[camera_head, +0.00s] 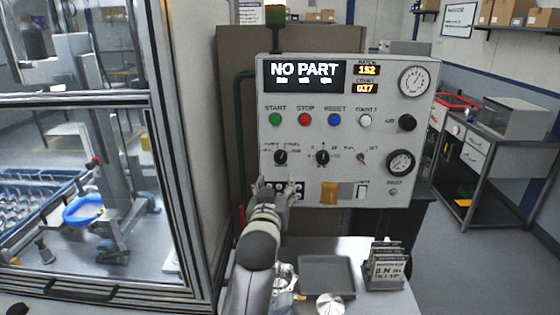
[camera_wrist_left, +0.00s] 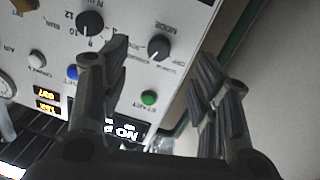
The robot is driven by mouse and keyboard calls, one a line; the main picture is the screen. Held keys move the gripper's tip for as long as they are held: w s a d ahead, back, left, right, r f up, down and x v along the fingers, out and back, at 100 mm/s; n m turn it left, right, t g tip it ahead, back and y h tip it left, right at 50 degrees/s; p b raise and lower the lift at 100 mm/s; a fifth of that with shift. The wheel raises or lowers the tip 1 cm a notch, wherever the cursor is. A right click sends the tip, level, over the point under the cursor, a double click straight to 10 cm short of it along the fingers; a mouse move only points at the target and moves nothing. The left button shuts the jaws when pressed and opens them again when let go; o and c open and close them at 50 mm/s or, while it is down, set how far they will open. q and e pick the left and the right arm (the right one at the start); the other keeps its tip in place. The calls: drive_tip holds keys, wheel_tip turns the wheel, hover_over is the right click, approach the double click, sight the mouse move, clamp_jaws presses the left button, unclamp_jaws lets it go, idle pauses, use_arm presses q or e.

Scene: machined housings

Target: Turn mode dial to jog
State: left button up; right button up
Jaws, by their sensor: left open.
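The mode dial (camera_head: 281,157) is a round black knob at the left of the grey control panel (camera_head: 340,185), under the green start button. In the left wrist view the panel appears upside down, with the mode dial (camera_wrist_left: 160,46) below its MODE label. The pointer's exact setting is too small to read. My left gripper (camera_head: 277,186) is open and empty, just below the dial in the head view. In the left wrist view the dial lies between the two spread fingers (camera_wrist_left: 162,62); no contact shows. My right gripper is not in view.
A second black dial (camera_head: 322,157) sits right of the mode dial. Start (camera_head: 276,119), stop (camera_head: 305,119) and reset (camera_head: 335,119) buttons are above. The display (camera_head: 304,75) reads NO PART. A grey tray (camera_head: 327,276) lies below; a glass-sided enclosure (camera_head: 85,150) stands left.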

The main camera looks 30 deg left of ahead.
sight(280, 160)
use_arm(q)
drive_tip(key=p+x, duration=0.1)
drive_tip(key=x, duration=0.2)
drive_tip(key=r+p+x, duration=0.1)
drive_tip(key=x, duration=0.2)
drive_tip(key=r+p+x, duration=0.1)
drive_tip(key=x, duration=0.2)
drive_tip(key=shift+w+a+r+p, duration=0.1)
drive_tip(key=shift+a+p, duration=0.25)
drive_tip(key=shift+p, duration=0.05)
drive_tip(key=shift+x, duration=0.9)
drive_tip(key=c, duration=1)
drive_tip(key=shift+c, duration=0.2)
